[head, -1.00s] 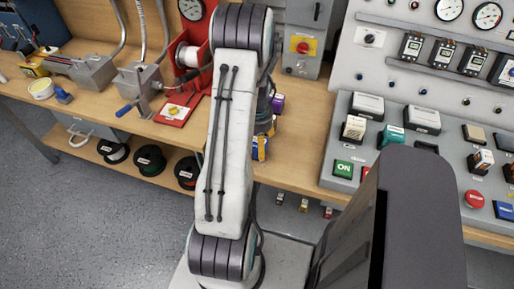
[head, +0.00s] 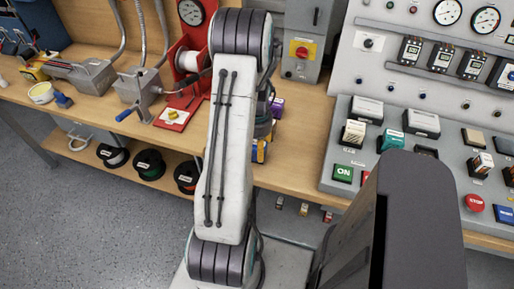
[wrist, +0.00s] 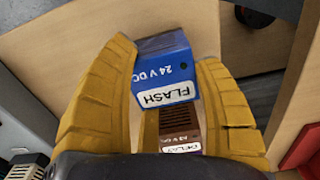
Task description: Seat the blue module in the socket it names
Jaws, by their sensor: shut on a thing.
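The blue module (wrist: 163,82) sits between the two yellow fingers of my gripper (wrist: 168,62) in the wrist view. Its faces carry the words "FLASH" and "24 V DC", upside down in the picture. My gripper is shut on it, with a finger against each side. In the head view my own arm hides most of the gripper and the module. No socket label can be read in either view.
A brown module (wrist: 180,130) with a white label shows below the blue one in the wrist view. In the head view, a sloped console (head: 345,205) with buttons and blocks stands on the right.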

